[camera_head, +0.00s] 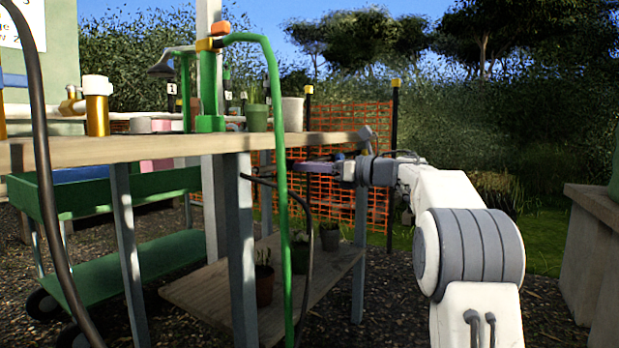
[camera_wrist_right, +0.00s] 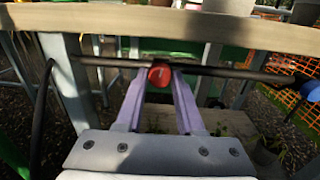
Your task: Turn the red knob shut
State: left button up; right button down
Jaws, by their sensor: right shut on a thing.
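The red knob (camera_wrist_right: 160,74) sits on a dark horizontal pipe (camera_wrist_right: 112,62) that runs below the edge of the wooden bench top. In the right wrist view my right gripper (camera_wrist_right: 161,78) has its two purple fingers on either side of the knob, shut on it. In the head view my right gripper (camera_head: 314,167) reaches in from the right, under the bench's right end. The knob cannot be made out in the head view. My left gripper is not in view.
The wooden bench top (camera_head: 60,155) is just above my right gripper, with metal legs (camera_head: 128,240) below. A green hose (camera_head: 281,200) and a black hose hang in front. A lower shelf (camera_head: 195,292) holds pots. An orange mesh fence (camera_head: 345,215) stands behind.

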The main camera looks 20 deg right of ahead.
jog(key=shift+d+f+n+b, duration=0.15)
jog(key=shift+n+b, duration=0.4)
jog(key=shift+n, duration=0.45)
jog(key=c, duration=0.6)
grip_release()
jog(key=shift+o, duration=0.4)
jog(key=p+v, duration=0.3)
jog(key=v, duration=0.7)
jog(key=shift+s+r, duration=0.2)
jog(key=shift+r, duration=0.05)
